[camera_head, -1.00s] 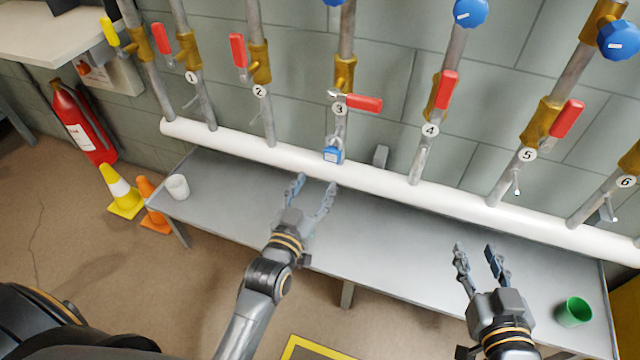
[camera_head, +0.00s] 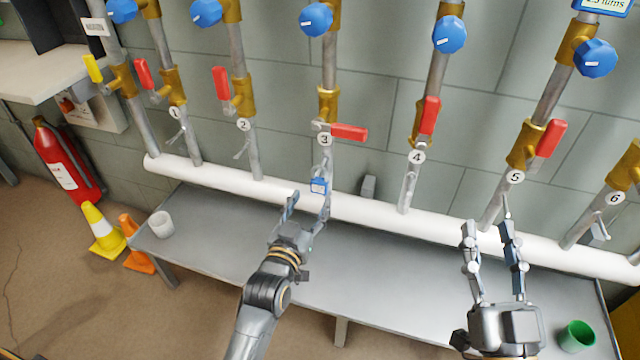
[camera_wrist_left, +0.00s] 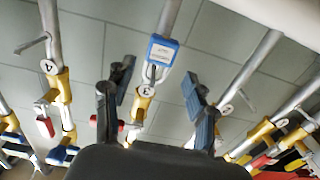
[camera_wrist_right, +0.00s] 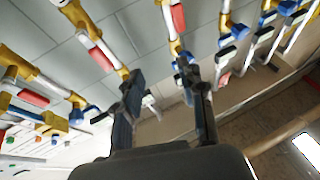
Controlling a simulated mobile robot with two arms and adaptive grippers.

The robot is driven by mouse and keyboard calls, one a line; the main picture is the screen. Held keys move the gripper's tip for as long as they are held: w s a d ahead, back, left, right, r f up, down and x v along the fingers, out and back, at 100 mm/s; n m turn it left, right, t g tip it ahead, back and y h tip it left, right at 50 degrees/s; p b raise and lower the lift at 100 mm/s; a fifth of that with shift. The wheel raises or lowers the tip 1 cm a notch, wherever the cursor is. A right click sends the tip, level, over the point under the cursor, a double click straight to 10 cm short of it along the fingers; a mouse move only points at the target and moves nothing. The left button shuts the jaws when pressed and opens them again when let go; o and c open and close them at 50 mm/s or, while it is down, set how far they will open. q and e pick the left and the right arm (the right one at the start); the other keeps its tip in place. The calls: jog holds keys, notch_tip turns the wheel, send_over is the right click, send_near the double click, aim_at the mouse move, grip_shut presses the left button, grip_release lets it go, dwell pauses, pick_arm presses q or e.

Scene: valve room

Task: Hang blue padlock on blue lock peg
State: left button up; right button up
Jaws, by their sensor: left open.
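The blue padlock (camera_head: 319,185) hangs upright by its shackle in front of pipe 3, just above the white horizontal pipe. Its shackle appears to be on a small peg or lever there; the exact seat is too small to tell. In the left wrist view the padlock (camera_wrist_left: 162,50) shows upside down with a white label. My left gripper (camera_head: 308,202) is open, just below and in front of the padlock, with its fingers apart and nothing held. My right gripper (camera_head: 488,226) is open and empty, in front of the white pipe near pipe 5.
Vertical pipes carry red handles and blue knobs (camera_head: 316,19). The white pipe (camera_head: 400,212) runs behind the grey bench (camera_head: 390,265). A white cup (camera_head: 160,225) stands at the bench's left end and a green cup (camera_head: 577,336) at its right. A fire extinguisher (camera_head: 66,165) and cones are left.

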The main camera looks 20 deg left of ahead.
aim_at(318, 186)
pick_arm(q)
jog(key=w+b, duration=0.1)
jog(key=w, duration=0.1)
jog(key=shift+w, duration=0.35)
jog(key=w, duration=0.3)
jog(key=shift+d, duration=0.1)
jog(key=shift+w, duration=1)
pick_arm(e)
jog(key=s+r+t+y, duration=0.1)
jog(key=s+r+t, duration=0.3)
jog(key=r, duration=0.2)
jog(key=shift+y, duration=0.3)
jog(key=shift+d, duration=0.1)
pick_arm(q)
jog(key=shift+c, duration=0.4)
jog(key=c, duration=1.1)
jog(key=shift+o, duration=0.2)
pick_arm(e)
jog(key=shift+w+f, duration=0.1)
jog(key=shift+w, duration=0.05)
